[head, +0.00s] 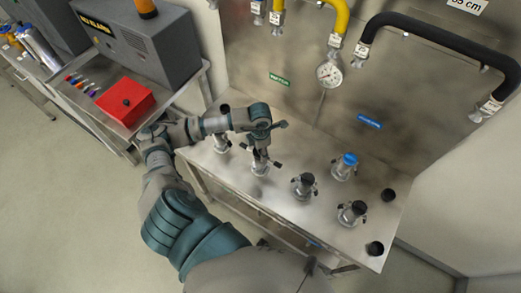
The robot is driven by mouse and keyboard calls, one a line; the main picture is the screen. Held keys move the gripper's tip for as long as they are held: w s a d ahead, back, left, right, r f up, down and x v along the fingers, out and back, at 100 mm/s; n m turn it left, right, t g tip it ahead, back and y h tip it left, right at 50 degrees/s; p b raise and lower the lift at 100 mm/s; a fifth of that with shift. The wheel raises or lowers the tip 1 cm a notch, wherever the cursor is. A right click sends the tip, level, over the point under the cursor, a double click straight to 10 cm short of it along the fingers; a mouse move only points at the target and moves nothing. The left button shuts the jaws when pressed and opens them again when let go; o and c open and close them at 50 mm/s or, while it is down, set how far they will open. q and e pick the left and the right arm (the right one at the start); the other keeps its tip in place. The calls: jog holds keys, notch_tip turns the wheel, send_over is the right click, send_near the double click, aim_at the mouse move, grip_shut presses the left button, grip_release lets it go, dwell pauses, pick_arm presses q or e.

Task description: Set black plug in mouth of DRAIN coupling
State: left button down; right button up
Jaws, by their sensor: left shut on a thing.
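My left gripper (262,148) reaches over the left part of the steel bench. It points down and is shut on a small dark piece, which looks like a black plug but is mostly hidden by the fingers. Directly below is a silver coupling (260,169) with side levers; I cannot tell whether the dark piece touches its mouth. No readable label shows which coupling is DRAIN. Two loose black plugs, one at the right edge (388,195) and one at the front right corner (375,248), stand on the bench. My right gripper is not in view.
Other couplings stand close by: one at the left (222,144), black-topped ones in the middle (304,187) and right (352,214), and a blue-topped one (344,167). Hoses and a gauge (328,74) are on the back panel. A red box (125,101) sits on the left-hand bench.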

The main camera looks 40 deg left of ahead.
pick_arm(q)
jog(key=c, duration=0.7)
grip_release()
jog(key=shift+c, duration=0.2)
jog(key=o, duration=0.4)
jog(key=shift+d, duration=0.1)
notch_tip(320, 180, up, 12)
jog(key=shift+w+f, duration=0.1)
